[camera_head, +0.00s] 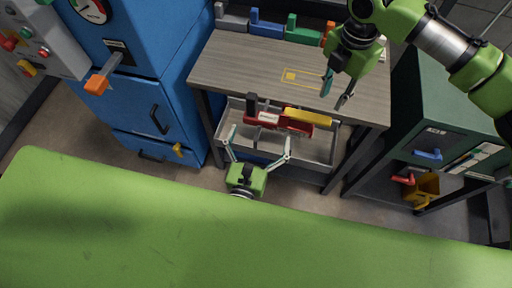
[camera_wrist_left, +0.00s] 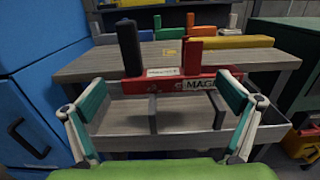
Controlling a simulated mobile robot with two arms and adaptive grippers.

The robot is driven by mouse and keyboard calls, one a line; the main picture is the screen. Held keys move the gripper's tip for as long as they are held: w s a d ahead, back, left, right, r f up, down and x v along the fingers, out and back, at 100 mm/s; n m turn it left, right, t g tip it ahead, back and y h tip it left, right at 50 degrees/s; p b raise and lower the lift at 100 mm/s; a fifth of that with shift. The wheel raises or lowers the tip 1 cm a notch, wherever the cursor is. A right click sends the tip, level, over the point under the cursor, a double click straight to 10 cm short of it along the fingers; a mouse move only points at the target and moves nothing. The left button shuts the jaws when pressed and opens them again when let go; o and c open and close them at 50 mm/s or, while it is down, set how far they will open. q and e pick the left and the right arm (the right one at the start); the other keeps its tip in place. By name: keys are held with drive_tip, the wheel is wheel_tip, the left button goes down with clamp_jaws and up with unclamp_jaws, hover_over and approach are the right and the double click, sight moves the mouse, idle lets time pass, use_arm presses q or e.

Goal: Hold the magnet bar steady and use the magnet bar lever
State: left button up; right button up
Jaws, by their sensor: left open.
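The magnet bar (camera_head: 270,121) is a red bar with a white label, lying across the grey tray under the front of the table. In the left wrist view the red bar (camera_wrist_left: 160,87) has a black upright grip at its left, a red upright block, and dark prongs below. A yellow lever (camera_head: 307,116) extends to the right at its top; it also shows in the left wrist view (camera_wrist_left: 236,42). My left gripper (camera_head: 260,137) is open and empty in front of the bar, fingers spread wide. My right gripper (camera_head: 337,92) is open and empty above the tabletop.
The grey wooden table (camera_head: 235,67) has several coloured blocks along its back edge. A blue cabinet (camera_head: 135,105) stands at left and a dark green cabinet (camera_head: 430,115) at right. A yellow bin (camera_head: 424,188) stands low at right. Grey floor is open in front of the table.

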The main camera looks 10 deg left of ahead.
sight(266, 119)
use_arm(q)
drive_tip(key=w, duration=0.7)
drive_tip(key=shift+w+d, duration=0.15)
drive_tip(key=shift+w, duration=0.05)
drive_tip(key=shift+c, duration=0.4)
drive_tip(key=c, duration=1.1)
use_arm(e)
clamp_jaws()
drive_tip(key=d+r+m+y, duration=0.3)
drive_tip(key=d+m+y, duration=0.6)
drive_tip(key=m, duration=0.1)
drive_tip(key=shift+m, duration=0.4)
drive_tip(key=shift+a, duration=0.1)
